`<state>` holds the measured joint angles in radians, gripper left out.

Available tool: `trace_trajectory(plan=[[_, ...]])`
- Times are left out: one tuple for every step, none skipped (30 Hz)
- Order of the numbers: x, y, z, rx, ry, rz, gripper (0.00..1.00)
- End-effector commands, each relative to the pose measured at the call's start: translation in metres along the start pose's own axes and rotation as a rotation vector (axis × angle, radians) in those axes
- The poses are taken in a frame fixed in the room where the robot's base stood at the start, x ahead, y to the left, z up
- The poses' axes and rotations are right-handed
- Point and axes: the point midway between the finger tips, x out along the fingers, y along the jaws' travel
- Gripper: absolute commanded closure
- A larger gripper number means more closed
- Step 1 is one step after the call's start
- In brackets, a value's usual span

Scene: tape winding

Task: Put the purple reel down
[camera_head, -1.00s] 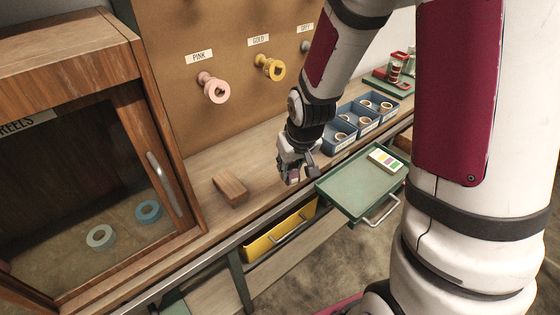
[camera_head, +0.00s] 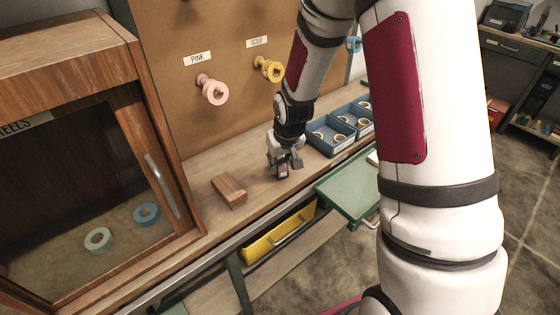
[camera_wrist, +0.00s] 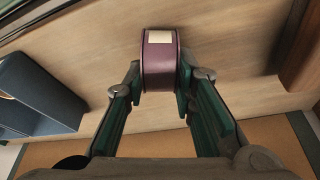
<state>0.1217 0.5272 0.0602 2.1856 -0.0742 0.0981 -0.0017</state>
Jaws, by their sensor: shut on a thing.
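The purple reel (camera_wrist: 160,68) is between the two fingers of my gripper (camera_wrist: 160,80) in the wrist view, with a pale label on its rim. My gripper is shut on it. In the head view my gripper (camera_head: 284,172) is low over the wooden bench top (camera_head: 255,200), between the wooden block and the blue bins. The purple reel (camera_head: 283,171) shows only as a small dark patch there. I cannot tell whether the reel touches the bench.
The wooden block (camera_head: 229,188) lies left of my gripper. Blue bins (camera_head: 333,138) holding rings stand to the right. A green tray (camera_head: 345,190) juts out in front. Pink (camera_head: 212,90) and gold (camera_head: 268,68) reels hang on the pegboard behind. A glass-fronted cabinet (camera_head: 90,190) stands at left.

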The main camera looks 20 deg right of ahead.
Motion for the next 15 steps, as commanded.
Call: trace_trajectory(plan=[[0.0005, 0.0001, 0.0001, 0.000, 0.000, 0.000, 1.00], [0.0012, 0.0001, 0.0003, 0.000, 0.000, 0.000, 1.00], [0.0025, 0.0001, 0.0007, 0.000, 0.000, 0.000, 1.00], [0.0035, 0.0001, 0.0010, 0.000, 0.000, 0.000, 1.00], [0.0032, 0.0001, 0.0009, 0.000, 0.000, 0.000, 0.71], [0.0028, 0.0001, 0.0009, 0.000, 0.000, 0.000, 0.62], [0.0027, 0.0001, 0.0009, 0.000, 0.000, 0.000, 0.56], [0.0026, 0.0001, 0.0009, 0.000, 0.000, 0.000, 0.56], [0.0025, 0.0001, 0.0009, 0.000, 0.000, 0.000, 0.56], [0.0025, 0.0001, 0.0009, 0.000, 0.000, 0.000, 0.56], [0.0025, 0.0001, 0.0009, 0.000, 0.000, 0.000, 0.56], [0.0025, 0.0001, 0.0008, 0.000, 0.000, 0.000, 0.56], [0.0025, 0.0002, 0.0008, 0.000, 0.000, 0.000, 0.56], [0.0025, 0.0002, 0.0008, 0.000, 0.000, 0.000, 0.56], [0.0024, 0.0002, 0.0008, 0.000, 0.000, 0.000, 0.56]])
